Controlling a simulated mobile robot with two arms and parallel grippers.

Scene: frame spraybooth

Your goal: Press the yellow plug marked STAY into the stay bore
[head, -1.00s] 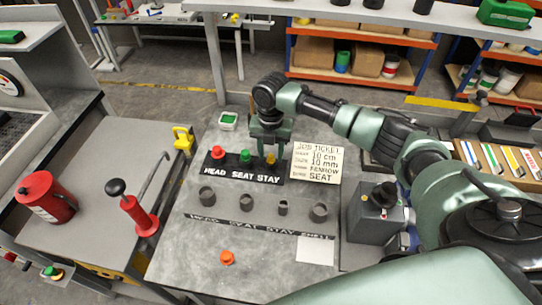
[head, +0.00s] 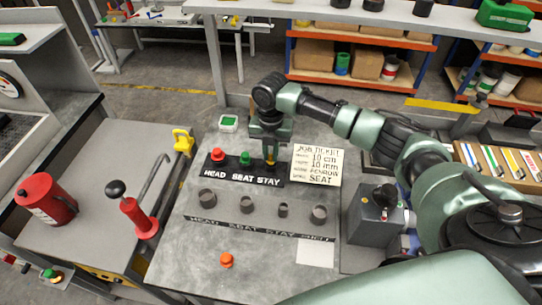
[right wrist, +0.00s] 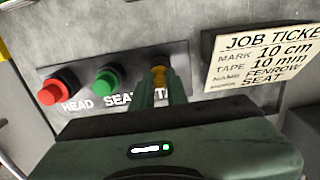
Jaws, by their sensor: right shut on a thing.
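The yellow plug (right wrist: 159,74) sits in the black rack behind the STAY label, between the fingertips of my right gripper (right wrist: 160,92). In the head view my right gripper (head: 270,155) points down over the rack and is shut on the plug, which is mostly hidden by the fingers. The stay bore (head: 283,210) is a small dark ring on the grey bench, in the row nearer me, above the STAY lettering on the label strip. It looks empty. My left gripper is not in view.
A red plug (head: 213,155) and a green plug (head: 245,158) stand left of the gripper in the rack (head: 215,173). Neighbouring bores flank the stay bore. A job ticket (head: 317,165) lies right of the rack. An orange-red knob (head: 226,260) stands in front.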

